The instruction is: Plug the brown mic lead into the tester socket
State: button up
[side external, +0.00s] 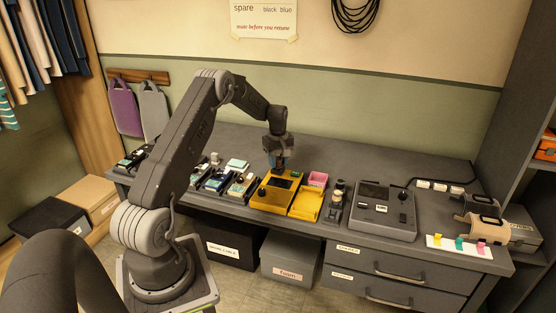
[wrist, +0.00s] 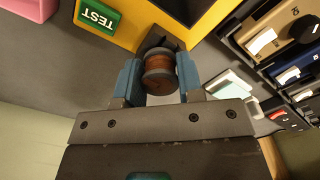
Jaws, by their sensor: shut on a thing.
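The yellow tester (side external: 268,205) stands in the middle of the bench, and its yellow edge (wrist: 165,16) with a green TEST label (wrist: 98,17) shows in the wrist view. My gripper (side external: 279,166) is over the back of the tester, pointing down. In the wrist view my gripper (wrist: 159,78) has its blue fingers shut on the brown mic lead's plug (wrist: 160,72), a round body with a brown band and dark ends. A dark block (wrist: 160,38) lies at the tester's edge right beyond the plug. I cannot tell whether the plug touches it or sits in it; the socket opening is hidden.
Small pedals (side external: 215,181) stand left of the tester. A yellow tray (side external: 306,205) and pink box (side external: 318,179) are to its right, then a grey console (side external: 383,212). White blocks and colored tabs lie farther right. The bench behind the tester is mostly clear.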

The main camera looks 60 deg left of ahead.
jog(key=shift+f, duration=0.25)
jog(key=o, duration=1)
notch_tip(320, 180, up, 14)
jog(key=shift+f, duration=0.1)
jog(key=shift+d, duration=0.1)
jog(key=s+d+r+m+t, duration=0.1)
jog(key=d+r+m, duration=0.25)
jog(key=d, duration=0.45)
jog(key=s+d+r+m+t+y, duration=0.1)
jog(key=s+d+r+m, duration=0.1)
jog(key=d+r, duration=0.4)
jog(key=s+d+r+m, duration=0.1)
jog(key=d+r+m, duration=0.25)
jog(key=d, duration=0.55)
jog(key=s+d+m+t, duration=0.1)
jog(key=s+d+m, duration=0.2)
jog(key=s+d, duration=0.2)
jog(key=s+d+f+m+t, duration=0.1)
jog(key=s+d+m, duration=0.2)
jog(key=s+d, duration=0.2)
jog(key=s+d+f+m+t+h, duration=0.1)
jog(key=s+d+m, duration=0.2)
jog(key=s+d, duration=0.3)
jog(key=shift+s+f+t, duration=0.1)
jog(key=shift+s+t, duration=0.2)
jog(key=shift+s, duration=0.95)
